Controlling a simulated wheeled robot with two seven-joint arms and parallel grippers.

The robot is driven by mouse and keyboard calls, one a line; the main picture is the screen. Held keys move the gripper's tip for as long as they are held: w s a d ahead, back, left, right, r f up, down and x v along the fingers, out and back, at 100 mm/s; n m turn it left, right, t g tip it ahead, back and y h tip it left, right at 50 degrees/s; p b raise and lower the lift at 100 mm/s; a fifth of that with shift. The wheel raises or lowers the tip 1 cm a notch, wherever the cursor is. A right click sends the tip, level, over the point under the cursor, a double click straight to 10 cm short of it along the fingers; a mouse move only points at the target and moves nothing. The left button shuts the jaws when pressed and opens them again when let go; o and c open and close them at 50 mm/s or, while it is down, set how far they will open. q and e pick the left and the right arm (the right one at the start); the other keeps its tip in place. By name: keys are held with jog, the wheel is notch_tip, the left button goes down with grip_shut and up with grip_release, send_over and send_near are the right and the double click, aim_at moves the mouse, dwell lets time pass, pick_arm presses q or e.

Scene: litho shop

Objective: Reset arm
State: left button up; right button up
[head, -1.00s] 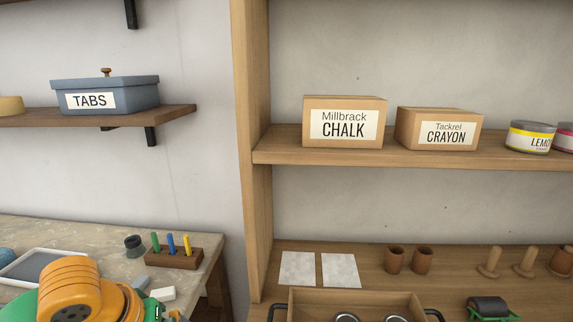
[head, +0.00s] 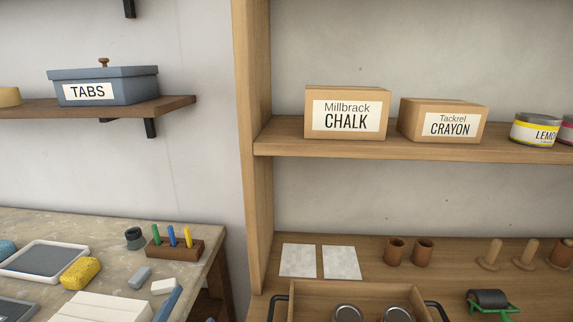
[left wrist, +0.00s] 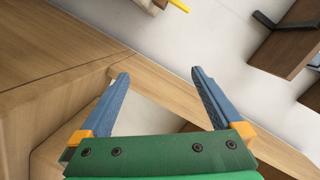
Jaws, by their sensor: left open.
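My left gripper (left wrist: 160,95) shows in the left wrist view with its two blue fingers spread wide apart and nothing between them. Wooden shelf boards lie behind its fingers in that view. My right gripper is in neither view.
The stone-topped bench (head: 110,255) at left holds a yellow sponge (head: 80,273), a framed tray (head: 45,261) and a wooden pen block (head: 175,249). The shelf (head: 400,146) carries a chalk box (head: 346,115) and a crayon box (head: 442,122). A drawer-like wooden tray (head: 370,298) stands below.

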pick_arm(q)
jog(key=s+f+n+g, duration=0.9)
jog(key=s+f+g, duration=0.3)
jog(key=s+f, duration=0.7)
notch_tip(320, 180, down, 18)
jog(key=s+g, duration=0.2)
jog(key=s, duration=0.1)
jog(key=s+a+f+g, duration=0.1)
jog(key=s+f, duration=0.8)
jog(key=s, duration=0.2)
jog(key=shift+s+a+m+h, duration=0.25)
jog(key=shift+s+m+h, duration=0.05)
dwell(0.7)
